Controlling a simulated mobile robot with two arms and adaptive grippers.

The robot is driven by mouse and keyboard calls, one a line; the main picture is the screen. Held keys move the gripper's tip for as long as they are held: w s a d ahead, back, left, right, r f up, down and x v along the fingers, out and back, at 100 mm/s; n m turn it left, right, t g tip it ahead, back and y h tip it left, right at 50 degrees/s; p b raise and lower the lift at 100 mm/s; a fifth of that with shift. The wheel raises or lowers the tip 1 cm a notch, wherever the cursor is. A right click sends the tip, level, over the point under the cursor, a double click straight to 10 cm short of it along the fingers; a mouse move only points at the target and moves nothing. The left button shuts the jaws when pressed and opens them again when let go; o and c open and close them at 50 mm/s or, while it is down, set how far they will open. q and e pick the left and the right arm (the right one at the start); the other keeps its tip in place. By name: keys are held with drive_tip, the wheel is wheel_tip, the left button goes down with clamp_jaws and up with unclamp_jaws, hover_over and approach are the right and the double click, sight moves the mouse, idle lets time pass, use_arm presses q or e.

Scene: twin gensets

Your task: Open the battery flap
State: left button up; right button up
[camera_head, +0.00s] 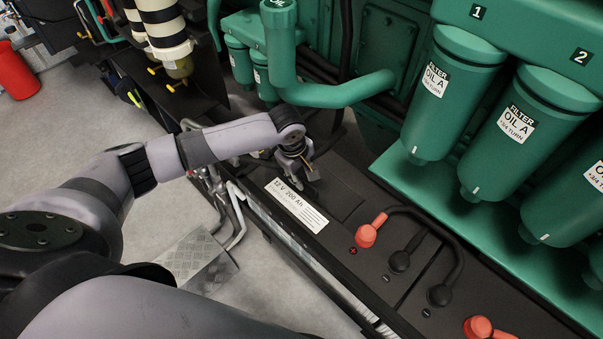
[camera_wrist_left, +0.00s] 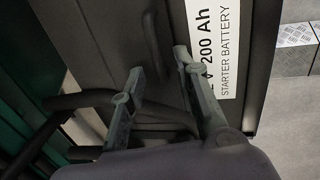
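The black starter battery (camera_head: 340,225) lies in a long tray below the green engine, with a white "12 V 200 Ah" label (camera_head: 296,205) on top. A dark rectangular panel (camera_head: 338,196) beside the label may be the battery flap; it looks flat, and I cannot make out its edges well. My left gripper (camera_head: 310,174) is just above the battery's far end, behind the label. In the wrist view, the left gripper (camera_wrist_left: 157,62) has its two fingers apart, pointing at the dark battery top next to the label (camera_wrist_left: 224,45). My right gripper is not in view.
A red terminal cap (camera_head: 366,234) and a black one (camera_head: 399,261) with cables stand on the battery nearer me. Green oil filters (camera_head: 457,92) hang at the right. A thick green pipe (camera_head: 325,92) runs behind the gripper. Bare floor (camera_head: 90,110) lies left.

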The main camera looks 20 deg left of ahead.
use_arm(q)
drive_tip(key=shift+c, duration=0.4)
clamp_jaws()
idle(0.4)
